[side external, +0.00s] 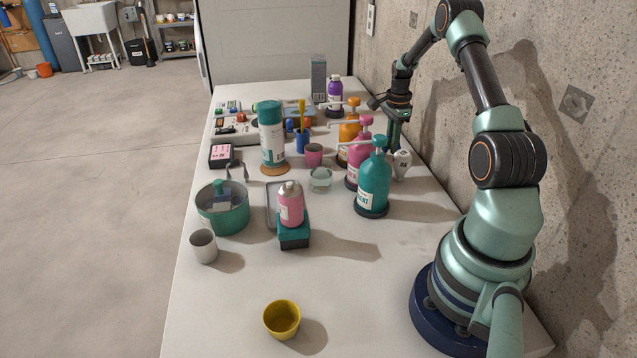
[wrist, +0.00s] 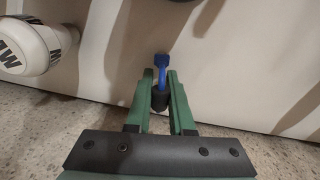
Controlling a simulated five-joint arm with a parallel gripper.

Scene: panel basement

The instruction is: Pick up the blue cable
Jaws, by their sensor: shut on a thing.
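The blue cable (wrist: 161,61) shows in the wrist view as a short blue piece with a dark cylindrical end (wrist: 160,99). It lies between the two green fingers of my gripper (wrist: 161,76), which is shut on it. In the side external view my gripper (side external: 393,146) points down near the wall, behind the pump bottles. The cable is hidden there. Whether it touches the table cannot be told.
A white bottle (side external: 402,163) stands close to my gripper; it also shows in the wrist view (wrist: 32,45). Teal (side external: 374,182), pink (side external: 361,150) and orange (side external: 349,130) pump bottles stand in front. The wall is close on the right. The table's near part is mostly clear around a yellow cup (side external: 282,320).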

